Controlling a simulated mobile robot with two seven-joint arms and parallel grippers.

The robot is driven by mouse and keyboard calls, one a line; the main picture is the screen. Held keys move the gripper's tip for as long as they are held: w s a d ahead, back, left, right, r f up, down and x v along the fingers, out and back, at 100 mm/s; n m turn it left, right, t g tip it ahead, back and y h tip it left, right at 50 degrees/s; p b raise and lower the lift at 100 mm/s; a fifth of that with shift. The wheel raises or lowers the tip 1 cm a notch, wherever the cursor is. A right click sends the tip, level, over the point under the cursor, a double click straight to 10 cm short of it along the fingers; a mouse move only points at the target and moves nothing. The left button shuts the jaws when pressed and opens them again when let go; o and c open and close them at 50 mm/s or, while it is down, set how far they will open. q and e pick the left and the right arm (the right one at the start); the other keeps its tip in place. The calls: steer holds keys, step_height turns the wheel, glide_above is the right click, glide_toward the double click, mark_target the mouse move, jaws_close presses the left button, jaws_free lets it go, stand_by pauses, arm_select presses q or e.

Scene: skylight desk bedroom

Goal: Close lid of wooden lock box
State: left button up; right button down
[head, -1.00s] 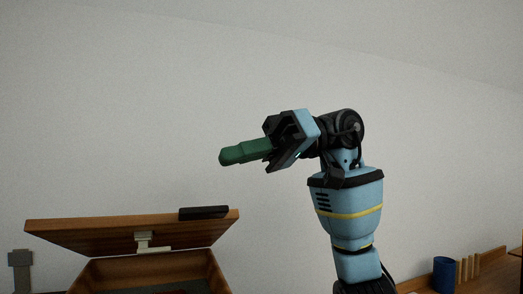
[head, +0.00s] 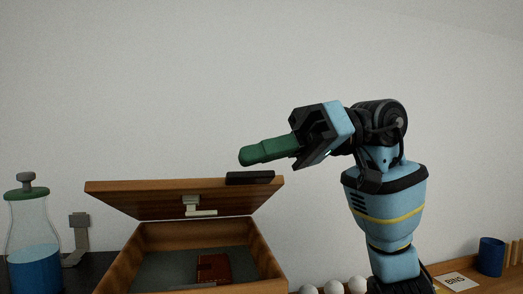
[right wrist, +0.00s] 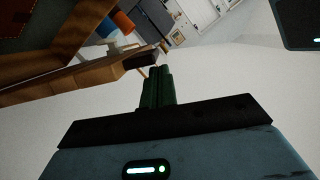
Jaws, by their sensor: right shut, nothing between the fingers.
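The wooden lock box (head: 268,258) stands open at the lower left of the head view. Its wooden lid (head: 140,198) is raised and tilted above the box, with a pale metal latch (head: 195,204) on its underside and a black piece (head: 250,178) at its right edge. My right gripper (head: 246,156) has green fingers, shut and empty, just above the lid's right edge and black piece. Whether they touch is unclear. In the right wrist view the green fingers (right wrist: 158,88) point toward the wooden edge and black piece (right wrist: 140,60). My left gripper is not in view.
A reddish-brown object (head: 213,269) lies inside the box. A flask with blue liquid (head: 35,268) and a grey bracket (head: 79,238) stand left of it. Several white balls (head: 333,287) are to its right. A blue cup (head: 490,256) and a "BINS" card (head: 456,282) are farther right.

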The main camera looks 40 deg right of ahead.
steer(key=shift+f, duration=0.4)
steer(key=s+a+f+b, duration=0.2)
steer(key=s+f+b, duration=0.1)
steer(key=f+b, duration=0.5)
steer(key=shift+s+f, duration=0.15)
steer(key=shift+f, duration=0.75)
steer(key=v, duration=0.7)
steer(key=shift+s+d+b, duration=0.2)
steer(key=shift+d+b, duration=0.15)
steer(key=shift+b, duration=0.05)
